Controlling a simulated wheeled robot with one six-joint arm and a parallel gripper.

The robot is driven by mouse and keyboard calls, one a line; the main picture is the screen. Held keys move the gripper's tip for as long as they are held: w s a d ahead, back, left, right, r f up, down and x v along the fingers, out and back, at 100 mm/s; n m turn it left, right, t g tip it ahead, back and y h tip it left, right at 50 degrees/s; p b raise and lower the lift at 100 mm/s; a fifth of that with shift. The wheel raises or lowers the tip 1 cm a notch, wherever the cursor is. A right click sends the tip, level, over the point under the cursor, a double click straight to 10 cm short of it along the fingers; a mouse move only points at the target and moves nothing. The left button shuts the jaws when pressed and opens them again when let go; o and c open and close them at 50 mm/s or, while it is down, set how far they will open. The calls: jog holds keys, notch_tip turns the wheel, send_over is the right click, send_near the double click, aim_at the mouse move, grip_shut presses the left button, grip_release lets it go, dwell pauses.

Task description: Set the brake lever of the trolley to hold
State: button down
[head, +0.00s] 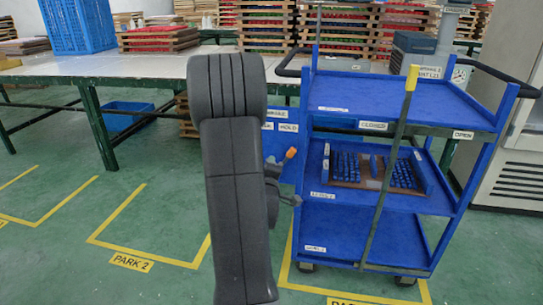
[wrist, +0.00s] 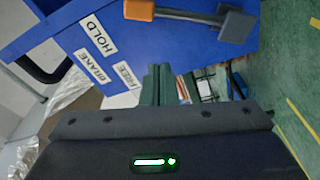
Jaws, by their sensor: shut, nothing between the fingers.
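The trolley (head: 345,207) is a blue three-shelf frame standing right of centre in the head view. Its brake lever (wrist: 188,15) has a grey bar, a square dark pivot block and an orange grip. The orange grip also shows in the head view (head: 290,153). In the wrist view the lever points left from its pivot, its grip nearer the HOLD label (wrist: 96,35) than the FREE label (wrist: 127,75). My gripper (wrist: 158,72) is shut and empty, its fingers apart from the lever in the picture. In the head view my arm hides most of it.
A long white table (head: 120,68) with stacked trays stands behind. A yellow-topped bar (head: 388,180) runs upright along the trolley's front. A PARK 2 bay (head: 132,262) is empty on the green floor at left. A grey cabinet (head: 515,150) stands at right.

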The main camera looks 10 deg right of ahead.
jog(key=s, duration=0.3)
jog(key=shift+s+a+f, duration=0.1)
jog(key=shift+s+a, duration=0.25)
jog(key=shift+s, duration=0.05)
jog(key=shift+w, duration=0.15)
